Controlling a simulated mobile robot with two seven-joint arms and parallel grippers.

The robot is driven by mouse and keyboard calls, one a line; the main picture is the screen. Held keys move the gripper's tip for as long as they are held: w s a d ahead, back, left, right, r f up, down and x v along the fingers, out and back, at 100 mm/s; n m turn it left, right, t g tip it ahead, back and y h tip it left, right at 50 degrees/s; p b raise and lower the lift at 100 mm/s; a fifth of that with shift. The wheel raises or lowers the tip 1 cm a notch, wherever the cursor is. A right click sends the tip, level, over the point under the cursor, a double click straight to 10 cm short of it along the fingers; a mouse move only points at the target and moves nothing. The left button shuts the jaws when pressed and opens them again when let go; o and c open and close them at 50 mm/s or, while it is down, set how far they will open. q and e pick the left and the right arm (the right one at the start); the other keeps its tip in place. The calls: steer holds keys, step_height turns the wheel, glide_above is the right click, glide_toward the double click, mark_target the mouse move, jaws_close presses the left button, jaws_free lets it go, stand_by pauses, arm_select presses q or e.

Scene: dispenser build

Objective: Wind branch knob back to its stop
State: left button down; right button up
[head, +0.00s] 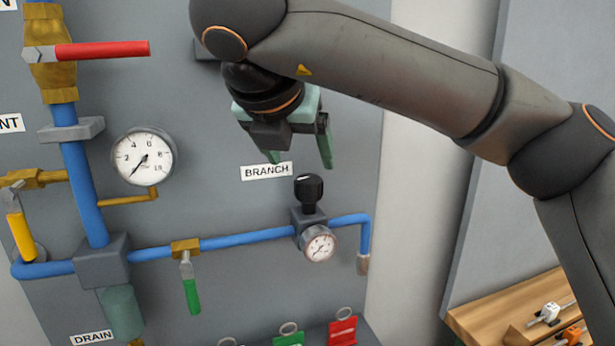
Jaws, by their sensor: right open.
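The branch knob (309,189) is a black knob with a pale mark on top, standing upright on a grey regulator body above a small round gauge (318,244). It sits on the blue branch pipe (262,239), right of the white BRANCH label (266,171). My right gripper (300,160) is open and empty, with pale green fingers pointing down. It is above the knob and apart from it in the picture; how far it stands from the panel is hard to tell. My left gripper is not in view.
A red-handled valve (100,49), a larger gauge (144,156), a yellow-handled valve (20,232) and a green-handled valve (190,290) are on the panel to the left. Coloured tags (342,331) hang below. A wooden shelf (500,318) with small parts stands at lower right.

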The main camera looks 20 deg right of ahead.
mark_target(308, 178)
steer(key=p+x, duration=0.1)
steer(key=x, duration=0.8)
jaws_close()
stand_by(0.4)
